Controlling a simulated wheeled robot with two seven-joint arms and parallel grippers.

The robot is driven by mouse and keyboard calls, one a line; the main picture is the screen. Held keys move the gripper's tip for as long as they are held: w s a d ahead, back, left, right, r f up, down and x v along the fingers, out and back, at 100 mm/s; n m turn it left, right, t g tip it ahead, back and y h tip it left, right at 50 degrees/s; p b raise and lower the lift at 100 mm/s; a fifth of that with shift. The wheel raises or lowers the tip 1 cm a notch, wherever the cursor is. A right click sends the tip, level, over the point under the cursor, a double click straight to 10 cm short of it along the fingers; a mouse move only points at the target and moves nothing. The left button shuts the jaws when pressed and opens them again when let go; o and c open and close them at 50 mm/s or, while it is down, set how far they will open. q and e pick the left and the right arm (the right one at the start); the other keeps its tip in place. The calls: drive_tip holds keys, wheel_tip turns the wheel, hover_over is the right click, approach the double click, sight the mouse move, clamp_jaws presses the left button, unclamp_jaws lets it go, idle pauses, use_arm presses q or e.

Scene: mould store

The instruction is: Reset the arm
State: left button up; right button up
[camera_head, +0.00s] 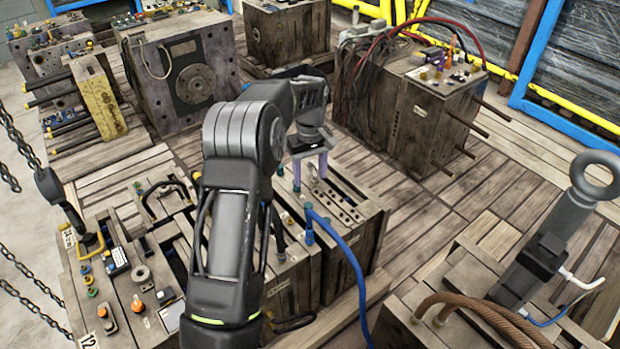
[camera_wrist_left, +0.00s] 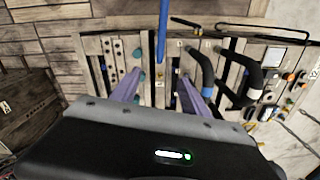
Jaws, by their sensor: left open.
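My left arm comes in from the lower left of the head view and bends over the mould blocks in the middle. My left gripper (camera_head: 310,184) points down above the top of the wooden-sided mould block (camera_head: 360,190). Its two purple fingers are apart, with nothing seen between them. In the left wrist view the open fingers (camera_wrist_left: 160,92) stand over a panel with hoses and fittings. A blue hose (camera_wrist_left: 162,32) shows beyond the fingertips. Whether the fingers touch the block cannot be told. My right gripper is not seen in either view.
A blue hose (camera_head: 345,255) hangs down the block's front beside the gripper. Black curved hoses (camera_wrist_left: 240,82) rise near the fingers. A mould with a round plate (camera_head: 195,85) and one with red hoses (camera_head: 425,100) stand behind. A large eyebolt (camera_head: 597,176) stands at right. Plank floor (camera_head: 490,190) is clear.

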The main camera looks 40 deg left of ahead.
use_arm(q)
drive_tip(key=shift+r, duration=0.85)
